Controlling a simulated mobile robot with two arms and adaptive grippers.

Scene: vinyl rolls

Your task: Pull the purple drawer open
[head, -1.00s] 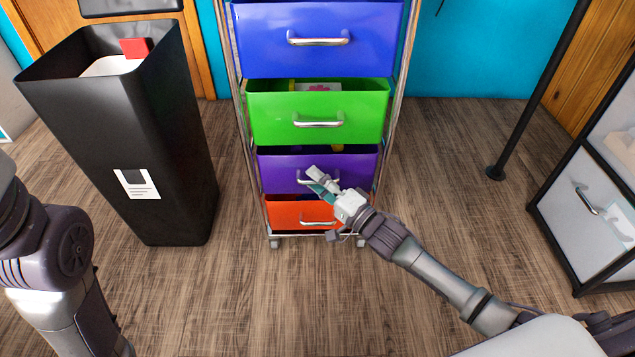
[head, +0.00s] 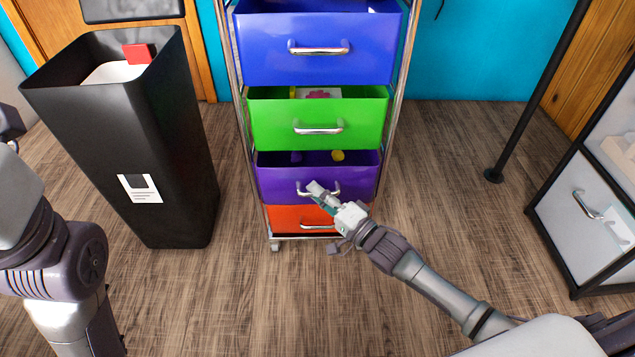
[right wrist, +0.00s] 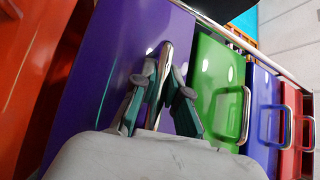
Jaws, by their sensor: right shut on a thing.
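The purple drawer (head: 350,182) is the third one down in the head view, between the green and orange drawers. It stands partly out of the frame, and its open top shows a few items inside, one of them yellow. My right gripper (head: 316,192) is at the drawer's silver handle (head: 335,189), shut on it. In the right wrist view, the fingers (right wrist: 155,100) straddle the handle (right wrist: 163,75) in front of the purple face (right wrist: 110,70). My left arm shows at the left edge of the head view; its gripper is not seen.
The green drawer (head: 360,120) and blue drawer (head: 370,50) are above, the orange drawer (head: 285,220) below. A tall black bin (head: 120,120) stands left of the cart. A black-framed cabinet (head: 580,215) is at right. The floor in front is clear.

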